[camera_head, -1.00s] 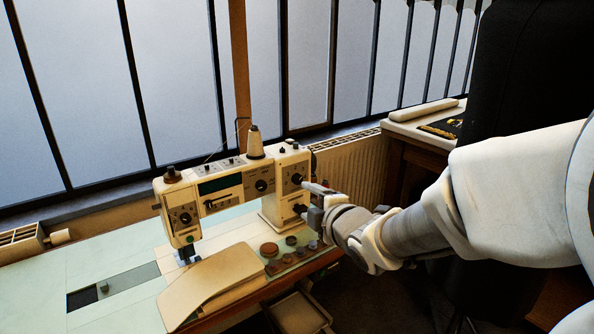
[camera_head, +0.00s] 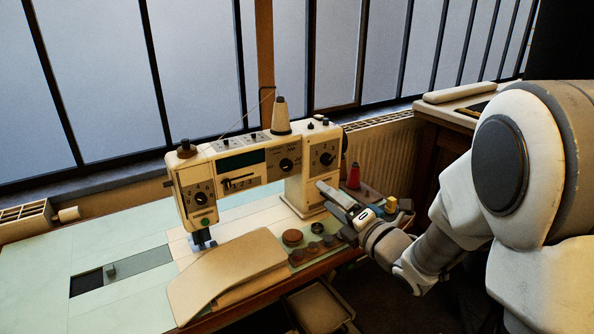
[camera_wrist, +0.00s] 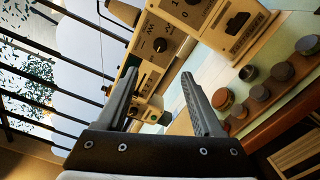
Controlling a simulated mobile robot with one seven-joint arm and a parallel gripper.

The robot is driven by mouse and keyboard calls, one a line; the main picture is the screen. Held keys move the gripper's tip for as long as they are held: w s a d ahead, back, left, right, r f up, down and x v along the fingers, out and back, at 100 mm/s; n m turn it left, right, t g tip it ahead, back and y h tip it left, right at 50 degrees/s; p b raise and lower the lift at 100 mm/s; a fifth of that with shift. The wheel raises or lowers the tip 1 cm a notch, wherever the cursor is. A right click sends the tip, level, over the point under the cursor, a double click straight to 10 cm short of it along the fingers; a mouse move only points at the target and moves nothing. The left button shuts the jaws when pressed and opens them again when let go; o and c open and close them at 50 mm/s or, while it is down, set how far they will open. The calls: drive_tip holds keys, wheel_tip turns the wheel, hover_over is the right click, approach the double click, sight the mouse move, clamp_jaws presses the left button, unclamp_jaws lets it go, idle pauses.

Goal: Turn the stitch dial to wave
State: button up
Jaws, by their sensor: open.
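A cream sewing machine (camera_head: 262,170) stands on the pale green table. Its front has a middle dial (camera_head: 286,165), a numbered upper right dial (camera_head: 326,158) and a left dial (camera_head: 199,198). In the wrist view, a black dial (camera_wrist: 160,45) with a small zigzag mark beside it seems to be the middle one; its exact setting is too small to read. A lower knob (camera_wrist: 237,22) shows on the column there. My gripper (camera_head: 327,198) is open and empty, in front of the column and apart from the dials. It also shows in the wrist view (camera_wrist: 155,80), fingers spread.
Several small round pots (camera_head: 293,238) stand on a wooden strip in front of the column. A red thread spool (camera_head: 353,176) stands behind my gripper. A curved cream cover (camera_head: 225,275) lies at the table front. A white thread cone (camera_head: 280,116) tops the machine.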

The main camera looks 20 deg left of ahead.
sight(288, 167)
drive_tip(key=b+x, duration=0.1)
drive_tip(key=x, duration=1.4)
drive_tip(key=shift+w+a, duration=0.2)
clamp_jaws()
